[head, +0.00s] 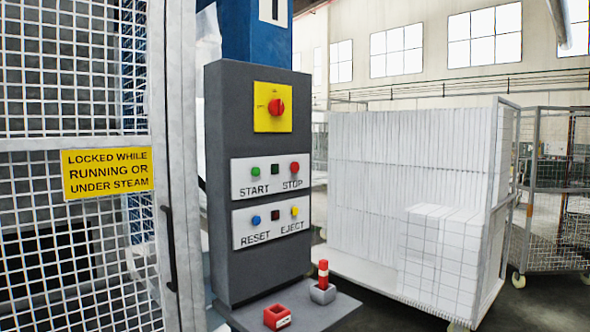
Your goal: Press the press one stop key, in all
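The press one control panel is a dark grey upright box (222,130) in the middle of the head view. The stop key (294,167) is a small red button at the right of the upper white plate, above the word STOP. A green start key (255,171) sits at the left of the same plate, with a dark square between them. The blue column above the panel carries a partly cut-off numeral 1 (275,9). Neither of my grippers is in view, and nothing covers the stop key.
A lower plate has a blue reset key (256,220) and a yellow eject key (294,211). A red rotary switch (276,107) is above. A mesh guard (75,230) stands left. A shelf below holds a red block (277,317). A cart of white foam (370,180) stands right.

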